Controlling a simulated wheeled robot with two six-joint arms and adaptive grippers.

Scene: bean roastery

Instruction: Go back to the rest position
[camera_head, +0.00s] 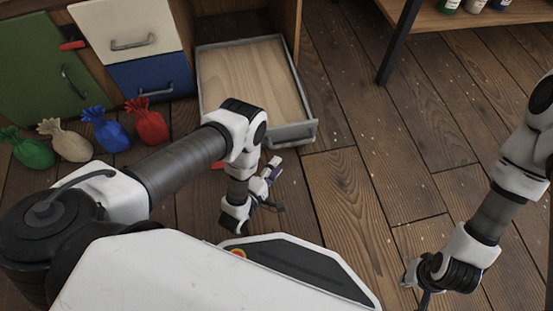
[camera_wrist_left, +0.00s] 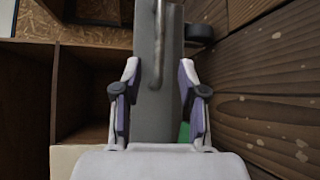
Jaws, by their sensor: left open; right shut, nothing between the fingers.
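My left gripper (camera_head: 268,183) is open and empty. It hangs just in front of the open drawer's front panel in the head view. In the left wrist view its two fingers (camera_wrist_left: 160,75) stand apart on either side of the grey drawer front, with the drawer's handle (camera_wrist_left: 159,45) between them; I cannot tell whether they touch it. My right gripper (camera_head: 424,296) is shut and empty at the bottom edge of the head view, mostly hidden by its wrist and cut off. It is over bare floor.
The pulled-out drawer (camera_head: 300,132) is empty. Left of it are a blue drawer (camera_head: 150,77), a white drawer (camera_head: 125,30) and a green door (camera_head: 35,70). Several tied sacks (camera_head: 108,130) stand on the floor. A shelf (camera_head: 460,18) with bottles is at upper right. Floor at right is clear.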

